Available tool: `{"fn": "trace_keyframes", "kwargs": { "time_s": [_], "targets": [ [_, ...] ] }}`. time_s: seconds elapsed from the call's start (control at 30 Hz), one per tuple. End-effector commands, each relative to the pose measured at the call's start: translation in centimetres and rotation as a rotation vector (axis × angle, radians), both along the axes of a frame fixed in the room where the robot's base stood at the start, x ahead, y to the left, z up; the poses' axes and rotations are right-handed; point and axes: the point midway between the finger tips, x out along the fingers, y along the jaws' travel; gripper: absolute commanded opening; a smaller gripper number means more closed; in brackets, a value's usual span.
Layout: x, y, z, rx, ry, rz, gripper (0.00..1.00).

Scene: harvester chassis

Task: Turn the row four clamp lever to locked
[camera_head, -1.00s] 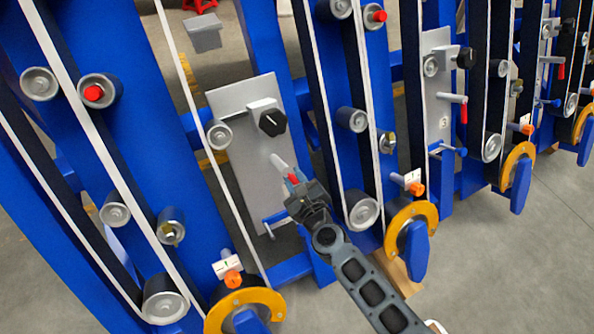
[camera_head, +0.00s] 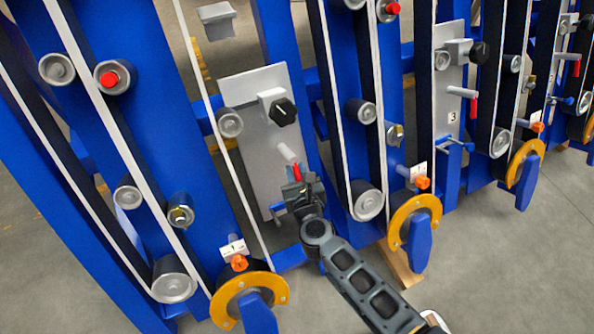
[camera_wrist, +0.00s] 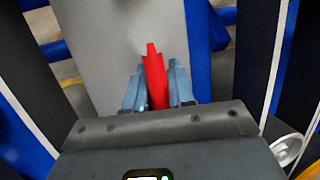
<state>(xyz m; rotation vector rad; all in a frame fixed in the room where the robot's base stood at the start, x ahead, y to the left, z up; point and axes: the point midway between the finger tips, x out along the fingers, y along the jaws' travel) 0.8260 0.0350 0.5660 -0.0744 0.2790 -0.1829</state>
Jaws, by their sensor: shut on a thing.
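The clamp lever has a pale grey pivot shaft (camera_head: 286,152) sticking out of a grey panel (camera_head: 252,150) and a red handle (camera_head: 297,172). The handle points down from the shaft end, slightly to the right. My gripper (camera_head: 302,188) is shut on the red handle's lower part. In the wrist view the red handle (camera_wrist: 155,78) stands between the two blue-grey fingers of my gripper (camera_wrist: 158,88), with its top showing beyond the tips. Any row number on this panel is hidden; the panel to the right reads 3.
A black knob (camera_head: 284,112) sits above the lever, and a small blue-handled bar (camera_head: 277,211) lies lower left of my gripper. Blue frames with rollers and belts stand on both sides. Another panel (camera_head: 448,85) has a red lever (camera_head: 473,107) hanging down.

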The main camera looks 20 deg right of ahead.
Motion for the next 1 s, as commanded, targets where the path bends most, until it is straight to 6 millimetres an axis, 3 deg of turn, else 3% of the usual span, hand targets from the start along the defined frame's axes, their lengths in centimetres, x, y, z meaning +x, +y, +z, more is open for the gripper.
{"fn": "trace_keyframes", "kwargs": {
  "time_s": [0.2,0.23,0.43,0.77,1.0],
  "targets": [
    [0.0,0.1,-0.1,0.004,0.001,0.001,0.00],
    [0.0,0.1,-0.1,0.004,0.001,0.001,0.24],
    [0.0,0.1,0.0,0.002,0.000,0.002,0.43],
    [-0.5,0.1,0.2,0.001,0.000,0.002,0.44],
    [-3.8,0.8,1.0,0.002,0.002,0.001,0.44]
  ]
}}
